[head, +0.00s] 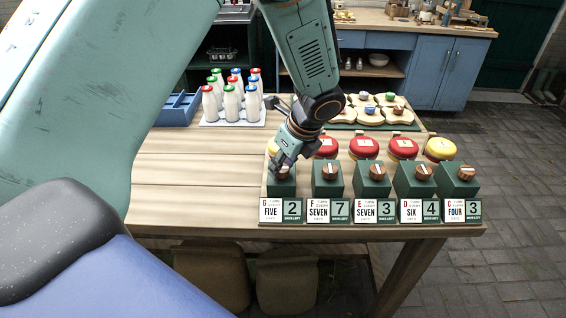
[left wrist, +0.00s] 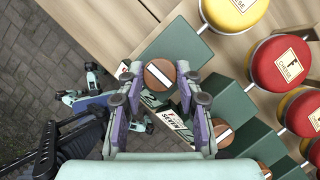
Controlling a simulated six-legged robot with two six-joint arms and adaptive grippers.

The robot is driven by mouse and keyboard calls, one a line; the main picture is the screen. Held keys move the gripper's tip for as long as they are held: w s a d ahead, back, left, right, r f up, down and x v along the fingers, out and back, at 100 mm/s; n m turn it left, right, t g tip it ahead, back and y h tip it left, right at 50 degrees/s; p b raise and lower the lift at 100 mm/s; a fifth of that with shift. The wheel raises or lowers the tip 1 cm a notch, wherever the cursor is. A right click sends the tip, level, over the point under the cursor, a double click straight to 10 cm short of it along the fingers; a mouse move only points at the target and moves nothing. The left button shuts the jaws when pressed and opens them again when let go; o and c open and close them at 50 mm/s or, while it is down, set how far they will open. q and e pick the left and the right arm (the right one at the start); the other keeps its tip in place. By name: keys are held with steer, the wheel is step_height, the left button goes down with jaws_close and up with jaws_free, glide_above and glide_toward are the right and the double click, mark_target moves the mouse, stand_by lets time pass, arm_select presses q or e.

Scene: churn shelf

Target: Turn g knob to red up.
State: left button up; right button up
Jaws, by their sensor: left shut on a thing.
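The g knob (left wrist: 160,76) is a round wooden knob with a white stripe, on the green box (head: 281,187) at the left end of the row. In the left wrist view its stripe runs diagonally; no red mark is clear on it. My left gripper (left wrist: 157,76) is shut on the knob, one finger on either side. In the head view the gripper (head: 284,167) reaches down to this box and largely hides the knob. The card (head: 271,210) below reads G, FIVE, beside a green 2. My right gripper is not in view.
Close on the right stand similar boxes with wooden knobs, the F knob (head: 330,172) nearest. Red and yellow cheeses (head: 403,149) sit behind them. Milk bottles (head: 231,105) and a blue crate (head: 177,109) stand back left. The table's left part (head: 190,180) is clear.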

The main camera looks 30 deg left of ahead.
arm_select(q)
steer(key=n+g+p, duration=0.1)
steer(key=n+p, duration=0.2)
steer(key=n+g+p, duration=0.1)
steer(key=n+p, duration=0.1)
steer(key=n, duration=0.2)
steer(key=shift+g+p, duration=0.3)
steer(key=shift+g, duration=0.1)
steer(key=n, duration=0.2)
steer(key=n+g+h+p, duration=0.1)
steer(key=n, duration=0.1)
steer(key=shift+w+f+n+g, duration=0.1)
steer(key=shift+w+n+g, duration=0.05)
steer(key=shift+n+g, duration=0.15)
steer(key=n+h, duration=0.1)
steer(key=n, duration=0.2)
steer(key=n+g+h, duration=0.1)
steer(key=n, duration=0.1)
steer(key=shift+w+a+n, duration=0.1)
steer(key=shift+a+n, duration=0.05)
steer(key=shift+n, duration=0.25)
steer(key=o, duration=1.2)
steer(key=shift+w, duration=0.1)
steer(key=shift+c, duration=0.2)
